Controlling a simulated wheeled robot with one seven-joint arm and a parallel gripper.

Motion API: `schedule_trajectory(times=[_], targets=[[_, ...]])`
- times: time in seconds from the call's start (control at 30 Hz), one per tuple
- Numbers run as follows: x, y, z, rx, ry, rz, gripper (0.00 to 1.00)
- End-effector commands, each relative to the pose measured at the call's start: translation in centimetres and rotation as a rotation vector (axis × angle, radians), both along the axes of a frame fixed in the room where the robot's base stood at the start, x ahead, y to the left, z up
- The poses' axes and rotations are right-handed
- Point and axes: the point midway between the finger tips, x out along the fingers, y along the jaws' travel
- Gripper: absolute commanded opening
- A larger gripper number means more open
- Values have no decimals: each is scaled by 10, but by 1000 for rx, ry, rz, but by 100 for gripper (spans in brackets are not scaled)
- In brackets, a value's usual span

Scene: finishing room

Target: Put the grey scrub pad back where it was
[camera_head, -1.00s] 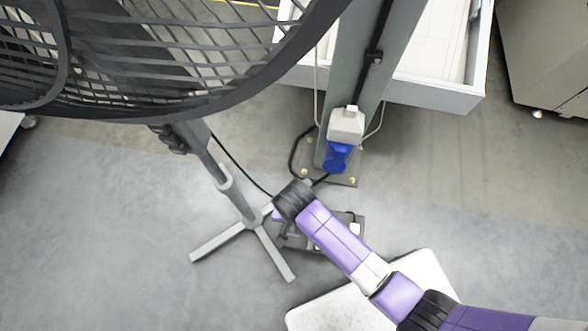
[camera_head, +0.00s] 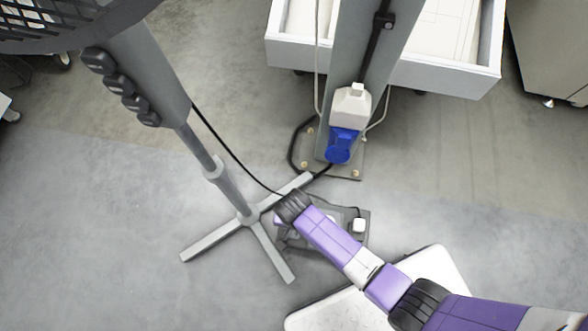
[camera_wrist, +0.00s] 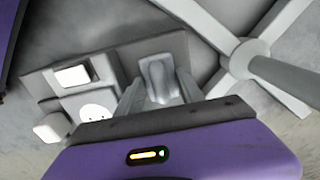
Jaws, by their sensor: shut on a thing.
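My gripper (camera_wrist: 160,92) shows in the wrist view, its two grey fingers closed on a light grey lump, the grey scrub pad (camera_wrist: 158,76). Behind it lies a dark grey tray (camera_wrist: 118,60) with compartments. I cannot tell whether the pad touches the tray. In the head view the tray (camera_head: 345,243) is on the floor beneath the end of my arm, which hides much of it. The gripper and pad are hidden there behind my arm.
The fan stand's crossed base (camera_head: 250,218) is just left of the tray. Behind are a column (camera_head: 357,60) carrying a blue plug (camera_head: 341,146), and a cable on the floor. Open floor lies at far left.

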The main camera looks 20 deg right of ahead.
Motion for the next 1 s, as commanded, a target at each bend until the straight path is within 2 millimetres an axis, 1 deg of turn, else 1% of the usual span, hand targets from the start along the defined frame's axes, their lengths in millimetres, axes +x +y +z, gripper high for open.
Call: schedule_trajectory(times=[0.27, 0.3, 0.37, 0.4, 0.67, 0.77, 0.87, 1.0], targets=[[1, 0, -1, 0, -1, 0, 12], [0, 0, 0, 0, -1, 0, 51], [0, 0, 0, 0, -1, 0, 62], [0, 0, 0, 0, -1, 0, 67], [0, 0, 0, 0, -1, 0, 67], [0, 0, 4, 0, -1, 0, 67], [1, 0, 16, 1, -2, 0, 67], [1, 0, 43, 1, -2, -1, 67]])
